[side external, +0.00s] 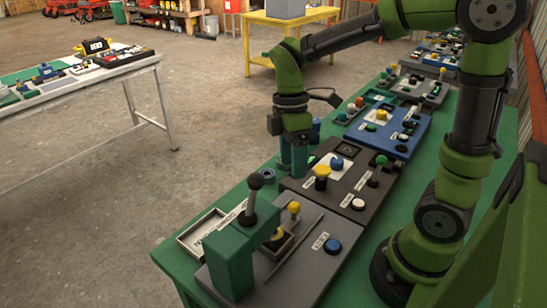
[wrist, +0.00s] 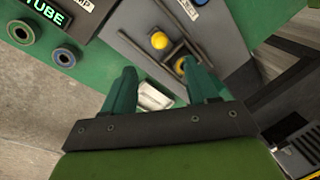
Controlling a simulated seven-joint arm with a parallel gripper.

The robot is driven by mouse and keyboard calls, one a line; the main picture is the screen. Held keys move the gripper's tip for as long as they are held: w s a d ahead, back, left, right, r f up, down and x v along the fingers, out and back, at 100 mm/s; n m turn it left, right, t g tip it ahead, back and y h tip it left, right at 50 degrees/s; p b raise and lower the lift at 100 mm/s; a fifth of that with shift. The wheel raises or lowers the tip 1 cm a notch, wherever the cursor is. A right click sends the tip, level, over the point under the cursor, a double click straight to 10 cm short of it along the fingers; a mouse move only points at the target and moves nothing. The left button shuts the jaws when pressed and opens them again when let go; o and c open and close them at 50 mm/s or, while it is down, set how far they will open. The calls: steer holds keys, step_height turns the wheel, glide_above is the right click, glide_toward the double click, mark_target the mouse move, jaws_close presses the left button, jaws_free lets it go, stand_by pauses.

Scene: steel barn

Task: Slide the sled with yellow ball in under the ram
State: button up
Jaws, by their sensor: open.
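The yellow ball (side external: 294,208) stands up on a small dark sled on the grey board at the front of the bench. It also shows in the wrist view (wrist: 159,40), beyond and between my fingertips. The green press (side external: 228,262) with a black ball lever (side external: 255,182) stands beside the sled; its head reaches over toward the sled, and the ram's underside is hidden. My gripper (side external: 292,166) is open and empty, teal fingers pointing down, behind the sled and apart from it. In the wrist view my gripper (wrist: 159,68) shows both fingers spread.
A blue button (side external: 332,246) is on the same board, with a thin rod between it and the sled. A shallow tray (side external: 200,232) lies left of the press. A dark board (side external: 342,182) with knobs and a blue board (side external: 388,130) stand behind.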

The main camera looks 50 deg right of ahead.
mark_target(294, 202)
steer(key=f, duration=0.3)
steer(key=s+f, duration=0.1)
steer(key=f, duration=0.3)
steer(key=a+f, duration=0.1)
steer(key=f, duration=0.2)
steer(key=shift+s+f, duration=0.3)
steer(key=shift+a, duration=0.1)
jaws_close()
